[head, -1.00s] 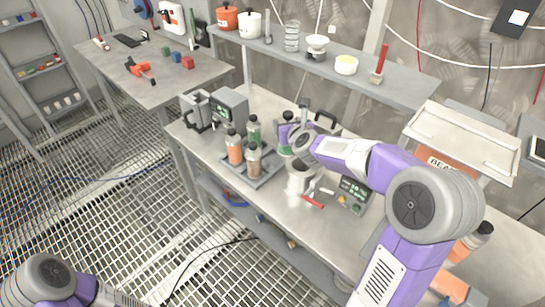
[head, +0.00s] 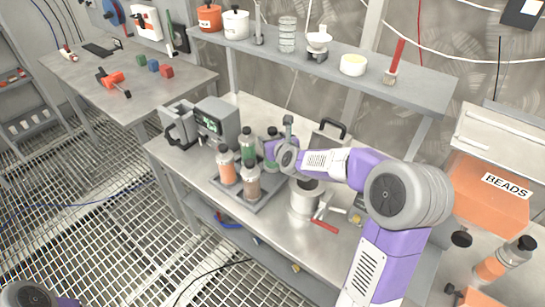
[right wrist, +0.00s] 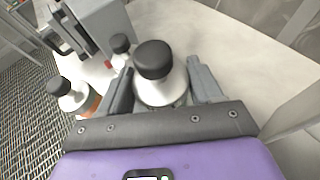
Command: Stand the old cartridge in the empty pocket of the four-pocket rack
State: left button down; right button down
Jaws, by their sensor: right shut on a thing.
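The rack (head: 232,197) is a grey tray on the steel bench in the head view. An orange cartridge (head: 227,170), a green cartridge (head: 248,150) and a grey-brown cartridge (head: 252,185), all black-capped, stand in it. My right gripper (right wrist: 160,88) is shut on a black-capped cartridge (right wrist: 154,62), one finger on each side.
A grey device with a display (head: 215,122) stands behind the rack at left. A metal pot (head: 303,200) and a red-handled tool (head: 325,227) are to the right of the rack. A shelf (head: 320,58) runs behind. An orange BEADS bin (head: 485,195) is at right.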

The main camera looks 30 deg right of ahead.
jog(key=shift+w+f+b, duration=0.1)
jog(key=shift+f+b, duration=0.55)
jog(key=shift+f, duration=1.7)
jog(key=shift+f, duration=0.2)
jog(key=shift+c, duration=0.8)
grip_release()
jog(key=shift+r, duration=0.2)
jog(key=v, duration=1.2)
jog(key=shift+p, duration=0.3)
